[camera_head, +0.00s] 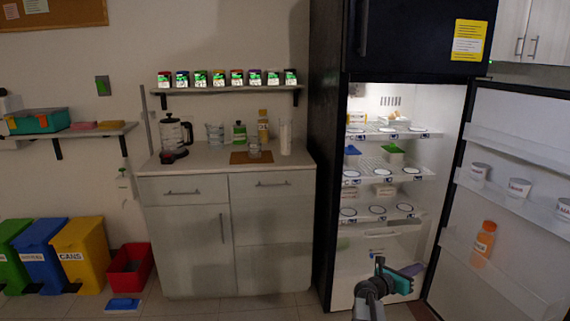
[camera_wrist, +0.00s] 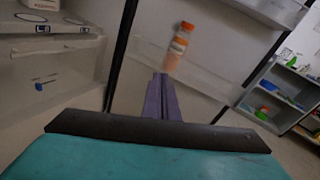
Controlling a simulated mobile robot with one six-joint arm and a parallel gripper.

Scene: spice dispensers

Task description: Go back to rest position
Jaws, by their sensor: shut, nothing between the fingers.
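My gripper (camera_head: 412,276) is at the lower right of the head view, in front of the open fridge (camera_head: 328,200) near its lowest part. Its teal body and purple-grey fingers show, and it holds nothing. In the wrist view the fingers (camera_wrist: 163,98) are closed together and point towards the fridge door. An orange bottle (camera_head: 485,240) stands in the door's lower shelf; it also shows in the wrist view (camera_wrist: 179,46), beyond the fingertips and apart from them.
The open fridge door (camera_head: 505,190) is close on the right of my gripper. Left of the fridge is a counter (camera_head: 225,165) with a kettle (camera_head: 174,135), under a shelf (camera_head: 225,90) of several spice dispensers. A red bin (camera_head: 130,270) stands on the floor; the floor before the counter is clear.

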